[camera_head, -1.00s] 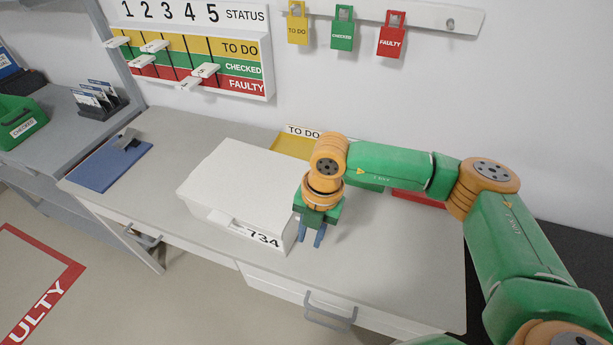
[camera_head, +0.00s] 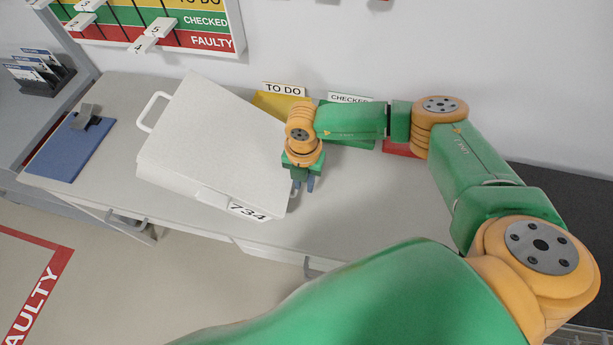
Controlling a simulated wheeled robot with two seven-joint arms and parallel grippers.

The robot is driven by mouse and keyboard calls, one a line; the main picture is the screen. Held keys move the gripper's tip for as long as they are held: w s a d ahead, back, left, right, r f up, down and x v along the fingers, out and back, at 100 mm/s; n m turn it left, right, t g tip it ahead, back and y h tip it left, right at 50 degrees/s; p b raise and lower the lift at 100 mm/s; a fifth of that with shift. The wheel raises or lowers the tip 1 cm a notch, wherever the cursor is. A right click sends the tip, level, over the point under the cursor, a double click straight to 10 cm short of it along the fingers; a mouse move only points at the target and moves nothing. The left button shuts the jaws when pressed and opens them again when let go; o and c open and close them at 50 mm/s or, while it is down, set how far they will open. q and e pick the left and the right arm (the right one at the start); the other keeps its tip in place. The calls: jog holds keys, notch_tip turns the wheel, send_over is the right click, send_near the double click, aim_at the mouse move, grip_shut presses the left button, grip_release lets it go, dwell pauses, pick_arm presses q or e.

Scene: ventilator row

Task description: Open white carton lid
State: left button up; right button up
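The white carton (camera_head: 215,130) stands on the grey worktop with its lid down. A label reading 734 (camera_head: 248,211) is at its front right, and a small white tab (camera_head: 212,197) is at the front edge. A white loop handle (camera_head: 152,108) shows at its left side. My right gripper (camera_head: 303,184) points down beside the carton's right front corner. Its two fingers are a little apart, with nothing seen between them. Whether it touches the carton I cannot tell. My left gripper is out of view.
A blue clipboard (camera_head: 68,150) lies left of the carton. Yellow TO DO (camera_head: 272,104), green CHECKED (camera_head: 352,137) and red (camera_head: 398,149) areas lie at the back. A card holder (camera_head: 38,72) stands far left. My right arm covers much of the right and bottom.

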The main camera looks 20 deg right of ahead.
jog(key=shift+w+a+f, duration=0.1)
jog(key=shift+w, duration=0.1)
jog(key=shift+c, duration=0.8)
grip_shut()
jog(key=shift+s+r, duration=0.3)
jog(key=shift+s, duration=0.15)
jog(key=shift+w, duration=0.1)
jog(key=shift+w+f, duration=0.1)
jog(key=shift+w, duration=0.05)
jog(key=shift+o, duration=0.8)
grip_release()
